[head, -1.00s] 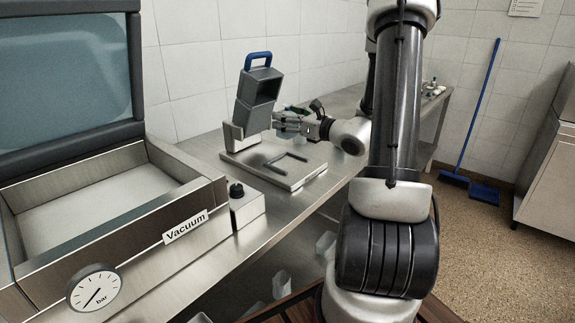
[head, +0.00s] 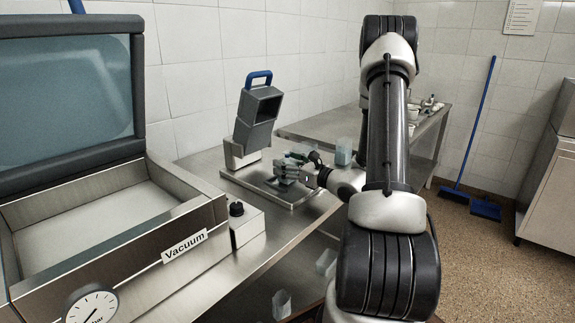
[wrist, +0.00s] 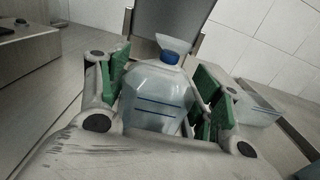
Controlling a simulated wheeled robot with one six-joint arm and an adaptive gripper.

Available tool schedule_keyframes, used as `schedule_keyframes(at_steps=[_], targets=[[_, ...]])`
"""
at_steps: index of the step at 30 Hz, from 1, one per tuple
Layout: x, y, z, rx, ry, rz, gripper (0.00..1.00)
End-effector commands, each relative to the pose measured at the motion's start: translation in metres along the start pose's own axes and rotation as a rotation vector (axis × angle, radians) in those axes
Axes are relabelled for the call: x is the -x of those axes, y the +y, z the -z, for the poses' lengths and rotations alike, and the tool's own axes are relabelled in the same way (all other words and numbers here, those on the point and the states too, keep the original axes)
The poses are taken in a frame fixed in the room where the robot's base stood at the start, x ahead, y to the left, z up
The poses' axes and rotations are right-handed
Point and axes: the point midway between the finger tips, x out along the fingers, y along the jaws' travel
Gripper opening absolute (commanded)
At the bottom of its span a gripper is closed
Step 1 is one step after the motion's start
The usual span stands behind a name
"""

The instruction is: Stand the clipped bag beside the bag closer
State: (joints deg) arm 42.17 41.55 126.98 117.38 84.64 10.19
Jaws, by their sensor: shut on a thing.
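The clipped bag (wrist: 158,98) is translucent, with blue stripes, a blue clip around its neck and a flared top. It stands roughly upright between the green pads of my gripper (wrist: 163,103), which is shut on it. In the head view my gripper (head: 287,171) is low over the base plate of the bag closer (head: 257,118), a grey device with a blue handle. The gripper mostly hides the bag there, so I cannot tell whether the bag touches the plate. The closer's grey body also shows behind the bag in the wrist view (wrist: 180,14).
Another translucent bag (head: 343,151) stands on the steel table right of my gripper. A vacuum machine (head: 120,220) with its lid up fills the left, with a knob box (head: 240,222) beside it. A tiled wall stands behind. More translucent pieces (head: 282,303) show below the table.

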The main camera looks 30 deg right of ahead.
Motion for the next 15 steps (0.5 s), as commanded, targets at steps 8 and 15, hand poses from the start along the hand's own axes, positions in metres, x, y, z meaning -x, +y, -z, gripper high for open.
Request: schedule_keyframes(at_steps=[8,15], targets=[[-0.0001,-0.0002,0.0021,0.000,-0.001,0.000,0.33],[-0.0001,-0.0002,0.0030,0.000,-0.001,0.000,0.86]])
